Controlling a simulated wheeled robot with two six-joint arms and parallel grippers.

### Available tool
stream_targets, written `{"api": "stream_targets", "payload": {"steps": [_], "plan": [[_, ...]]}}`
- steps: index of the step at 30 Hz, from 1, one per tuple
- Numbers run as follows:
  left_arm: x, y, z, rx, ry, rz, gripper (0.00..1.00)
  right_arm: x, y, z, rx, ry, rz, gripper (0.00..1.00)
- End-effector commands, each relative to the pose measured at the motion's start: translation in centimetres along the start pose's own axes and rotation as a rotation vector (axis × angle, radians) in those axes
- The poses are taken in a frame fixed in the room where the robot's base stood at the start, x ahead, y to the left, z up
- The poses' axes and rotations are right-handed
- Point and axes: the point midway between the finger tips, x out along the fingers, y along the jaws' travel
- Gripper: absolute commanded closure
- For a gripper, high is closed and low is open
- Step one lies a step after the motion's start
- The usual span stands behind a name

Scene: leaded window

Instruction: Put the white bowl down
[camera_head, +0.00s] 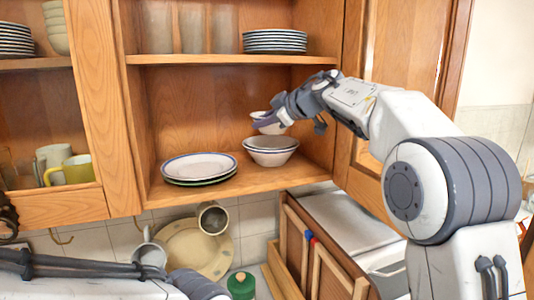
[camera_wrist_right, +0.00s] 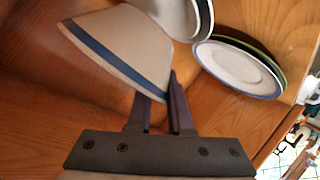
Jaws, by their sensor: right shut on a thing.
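The white bowl (camera_head: 257,114) is held by my right gripper (camera_head: 272,116) inside the open cabinet, over its lower shelf (camera_head: 222,190). In the right wrist view, the bowl (camera_wrist_right: 122,45) is tilted and shows a blue band near its rim. The right gripper (camera_wrist_right: 163,92) is shut on the bowl's edge. A stack of white bowls (camera_head: 270,157) stands on the shelf just below the held bowl. I cannot tell whether the held bowl touches this stack. My left arm shows at the lower left, but its gripper is not in view.
A stack of plates (camera_head: 200,168) sits left of the bowls; it also shows in the right wrist view (camera_wrist_right: 240,70). The upper shelf (camera_head: 215,59) holds glasses and more plates. The right cabinet wall is close to the bowls. Bare shelf lies in front of the plates.

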Motion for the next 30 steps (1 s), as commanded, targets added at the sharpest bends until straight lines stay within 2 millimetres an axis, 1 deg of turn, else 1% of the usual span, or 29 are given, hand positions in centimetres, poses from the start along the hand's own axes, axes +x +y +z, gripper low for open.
{"api": "stream_targets", "payload": {"steps": [1, 7, 13, 15, 21, 22, 23, 30], "plan": [[0.6, -0.1, 0.1, 0.0, 0.0, 0.0, 0.5, 0.5, -0.8, 0.8, 0.001, 0.002, -0.001, 1.0], [1.1, -0.1, 0.1, -0.001, 0.0, 0.0, 0.5, 1.2, -1.7, 2.2, -0.001, 0.003, 0.001, 1.0], [2.0, -0.1, 0.1, -0.003, 0.0, 0.0, 0.5, 2.3, -3.2, 4.5, 0.001, 0.001, 0.0, 1.0], [2.1, -0.1, 0.1, -0.003, 0.0, 0.0, 0.5, 2.4, -3.5, 5.0, 0.001, 0.0, 0.0, 1.0], [2.0, -0.1, 0.1, -0.003, 0.0, 0.0, 0.5, 2.5, -3.5, 5.3, 0.002, -0.004, 0.0, 1.0], [2.1, -0.1, 0.1, -0.003, 0.0, 0.0, 0.5, 2.5, -3.5, 5.4, 0.003, -0.006, -0.003, 0.78], [2.1, -0.1, 0.1, -0.003, 0.0, 0.0, 0.5, 2.5, -3.5, 5.5, 0.003, -0.007, -0.003, 0.68], [2.1, -0.1, 0.1, -0.003, 0.0, 0.0, 0.5, 2.5, -3.5, 5.5, 0.002, -0.008, -0.003, 0.68]]}}
